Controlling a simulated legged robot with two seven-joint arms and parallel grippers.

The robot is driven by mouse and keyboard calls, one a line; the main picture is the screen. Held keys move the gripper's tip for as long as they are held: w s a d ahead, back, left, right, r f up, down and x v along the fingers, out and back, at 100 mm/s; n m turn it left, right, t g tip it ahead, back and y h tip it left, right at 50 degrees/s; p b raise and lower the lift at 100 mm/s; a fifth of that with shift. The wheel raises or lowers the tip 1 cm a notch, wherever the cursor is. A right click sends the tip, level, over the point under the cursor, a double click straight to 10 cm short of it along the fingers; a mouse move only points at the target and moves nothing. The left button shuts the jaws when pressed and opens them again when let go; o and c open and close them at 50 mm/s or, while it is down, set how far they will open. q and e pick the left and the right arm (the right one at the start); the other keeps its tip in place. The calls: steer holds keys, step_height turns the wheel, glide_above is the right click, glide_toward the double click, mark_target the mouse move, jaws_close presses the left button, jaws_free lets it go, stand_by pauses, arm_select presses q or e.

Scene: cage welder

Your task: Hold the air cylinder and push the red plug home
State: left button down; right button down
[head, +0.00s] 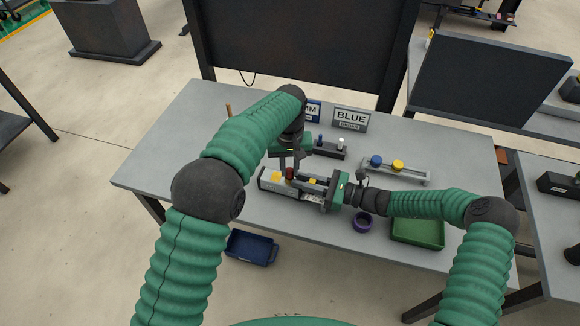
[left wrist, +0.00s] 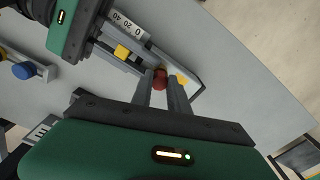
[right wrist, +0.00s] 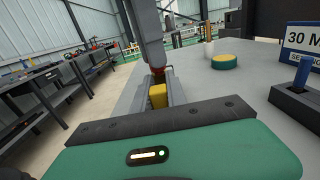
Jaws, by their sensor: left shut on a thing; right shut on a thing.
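The air cylinder (head: 268,184) is a long grey body with yellow parts, lying on the table in front of me. Its number scale (left wrist: 128,25) and a yellow block (left wrist: 122,51) show in the left wrist view. The red plug (left wrist: 160,79) is at the cylinder, between my left fingertips; in the head view the plug (head: 289,173) shows small below my left gripper (head: 289,160). My left gripper is shut on it from above. My right gripper (head: 328,190) is shut on the cylinder at its right end. How deep the plug sits is hidden by the fingers.
A grey rail (head: 395,174) with blue and yellow knobs lies behind my right gripper. A dark peg holder (head: 329,149) and signs (head: 351,119) stand farther back. A purple ring (head: 362,222) and green tray (head: 418,232) are at front right.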

arm_select(q)
steer(key=c, duration=1.2)
jaws_free()
steer(key=shift+f, duration=0.1)
step_height(320, 180, up, 12)
steer(key=shift+f, duration=0.1)
